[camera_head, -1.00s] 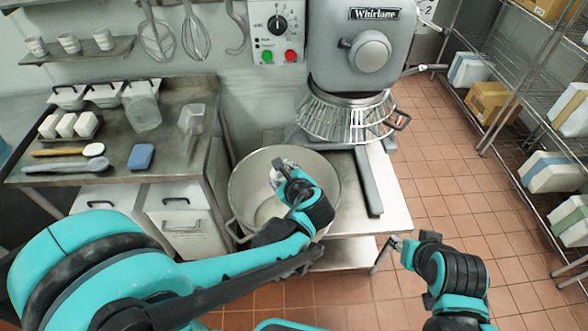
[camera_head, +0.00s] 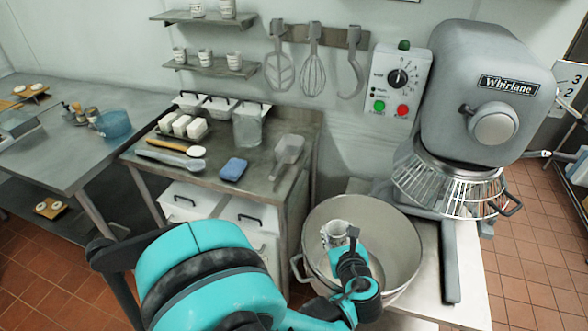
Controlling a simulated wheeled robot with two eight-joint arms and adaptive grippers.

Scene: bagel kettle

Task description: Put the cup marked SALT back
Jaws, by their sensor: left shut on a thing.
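My left gripper (camera_head: 343,245) is shut on a small whitish cup (camera_head: 334,230), above or inside the large steel bowl (camera_head: 408,248). I cannot read a marking on the cup and cannot tell how full it is. Several similar cups stand on two wall shelves at the upper left. The lower shelf (camera_head: 222,69) bears three cups, one of them at its right end (camera_head: 234,61). The upper shelf (camera_head: 208,20) shows two cups, cut by the top edge. Their labels are too small to read. My right gripper is out of view.
The mixer (camera_head: 490,100) with its wire guard (camera_head: 450,190) stands right of the bowl. A steel table (camera_head: 262,165) holds white tubs, a clear jug (camera_head: 247,128), a blue sponge (camera_head: 233,169) and a scoop (camera_head: 288,150). Mixing tools hang right of the shelves.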

